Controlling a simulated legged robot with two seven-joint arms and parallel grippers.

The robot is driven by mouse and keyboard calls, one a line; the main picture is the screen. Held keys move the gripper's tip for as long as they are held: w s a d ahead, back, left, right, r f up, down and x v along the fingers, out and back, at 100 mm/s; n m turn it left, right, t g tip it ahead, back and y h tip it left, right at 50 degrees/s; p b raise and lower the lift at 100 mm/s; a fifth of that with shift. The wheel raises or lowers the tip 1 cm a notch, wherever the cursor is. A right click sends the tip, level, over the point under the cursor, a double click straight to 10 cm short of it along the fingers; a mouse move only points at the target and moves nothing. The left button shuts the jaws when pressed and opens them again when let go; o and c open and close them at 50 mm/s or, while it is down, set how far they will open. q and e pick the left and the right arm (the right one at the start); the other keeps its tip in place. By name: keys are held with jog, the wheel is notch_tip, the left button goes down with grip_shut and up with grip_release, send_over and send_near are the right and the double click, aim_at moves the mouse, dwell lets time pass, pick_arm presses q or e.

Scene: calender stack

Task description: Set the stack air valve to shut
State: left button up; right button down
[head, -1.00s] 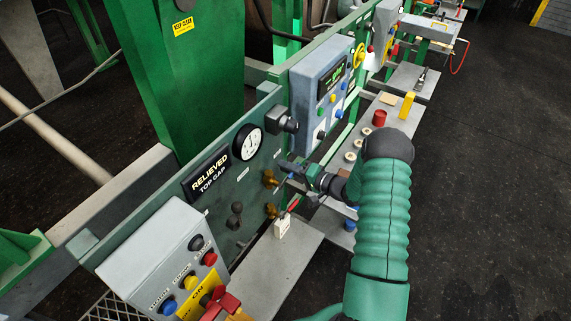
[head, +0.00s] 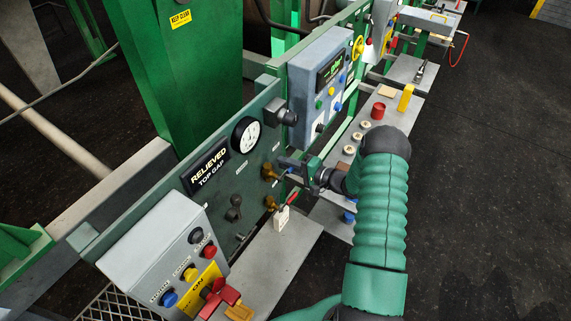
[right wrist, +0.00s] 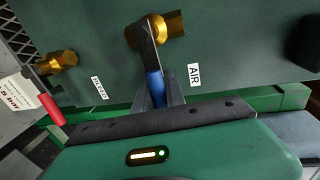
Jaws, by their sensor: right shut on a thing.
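The air valve (head: 269,172) is a brass fitting on the green panel, and it also shows in the right wrist view (right wrist: 172,24) beside an "AIR" label. Its grey lever with a blue handle (right wrist: 155,88) runs down from the brass body in that view. My right gripper (head: 289,164) is at this lever. In the right wrist view the right gripper (right wrist: 158,94) has its fingers on either side of the blue handle, shut on it. The fingers partly hide the handle. My left gripper is not in view.
A second brass valve (head: 270,203) with a red handle (right wrist: 50,107) and a white tag (head: 282,218) sits close by. A gauge (head: 246,134) and a "RELIEVED" sign (head: 208,165) are on the panel. A grey shelf (head: 265,248) lies below. Open floor is at right.

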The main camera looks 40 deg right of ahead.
jog(key=c, duration=1.5)
grip_release()
jog(key=shift+d, duration=0.15)
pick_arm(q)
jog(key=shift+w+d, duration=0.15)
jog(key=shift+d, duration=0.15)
pick_arm(e)
jog(key=shift+o, duration=0.6)
jog(key=shift+w+d+f, duration=0.1)
jog(key=shift+d+f, duration=0.05)
jog(key=shift+f, duration=0.05)
